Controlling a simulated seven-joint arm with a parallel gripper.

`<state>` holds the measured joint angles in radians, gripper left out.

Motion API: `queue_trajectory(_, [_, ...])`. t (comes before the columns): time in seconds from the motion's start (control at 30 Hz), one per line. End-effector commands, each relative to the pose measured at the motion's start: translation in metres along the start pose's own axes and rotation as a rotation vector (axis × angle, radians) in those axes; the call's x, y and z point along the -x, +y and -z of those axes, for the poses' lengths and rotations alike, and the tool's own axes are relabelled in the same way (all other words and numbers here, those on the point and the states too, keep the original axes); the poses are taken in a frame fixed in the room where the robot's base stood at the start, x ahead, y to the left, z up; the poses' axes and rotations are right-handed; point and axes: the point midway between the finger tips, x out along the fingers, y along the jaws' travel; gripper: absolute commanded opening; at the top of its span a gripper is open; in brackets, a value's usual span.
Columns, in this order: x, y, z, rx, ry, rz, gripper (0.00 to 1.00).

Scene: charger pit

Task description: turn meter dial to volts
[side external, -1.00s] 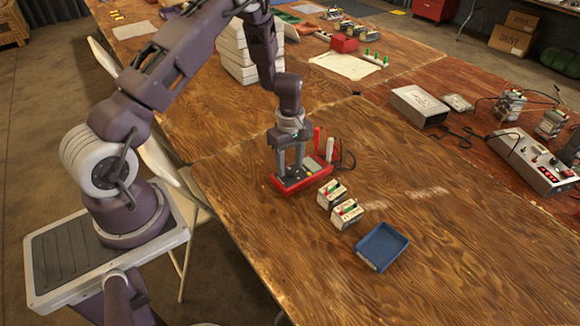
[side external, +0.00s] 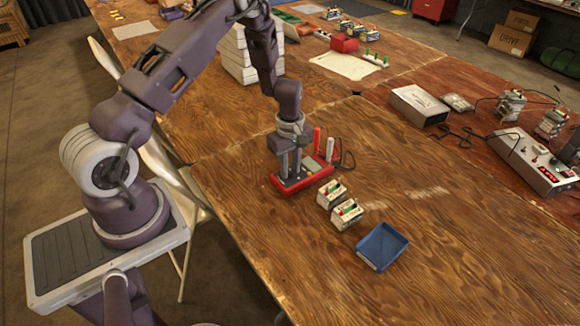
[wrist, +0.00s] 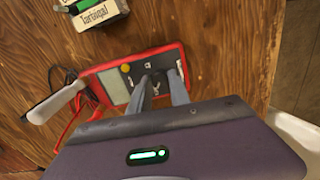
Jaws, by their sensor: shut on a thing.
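The red multimeter (side external: 300,188) lies flat on the wooden table, with its display (wrist: 116,88) and a yellow button (wrist: 125,68) showing in the wrist view. My gripper (side external: 290,178) points down over the meter's face. In the wrist view its fingertips (wrist: 158,82) are shut on the meter's dial, which they mostly hide. The setting the dial points to cannot be read. A red probe (side external: 317,138) and a white probe (side external: 330,148) stand beside the meter, with leads next to them.
A blue tray (side external: 384,244) lies nearer the front edge. A power supply (side external: 535,165) is at the far right. The table between is mostly clear.

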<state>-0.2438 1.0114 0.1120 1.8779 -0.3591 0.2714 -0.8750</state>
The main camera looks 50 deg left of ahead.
Motion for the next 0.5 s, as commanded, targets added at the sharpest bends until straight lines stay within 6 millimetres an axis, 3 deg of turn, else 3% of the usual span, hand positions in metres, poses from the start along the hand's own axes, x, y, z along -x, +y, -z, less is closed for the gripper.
queue_trajectory(0.5, [0.0003, 0.0006, -0.0002, -0.413, -0.001, -0.001, 0.00])
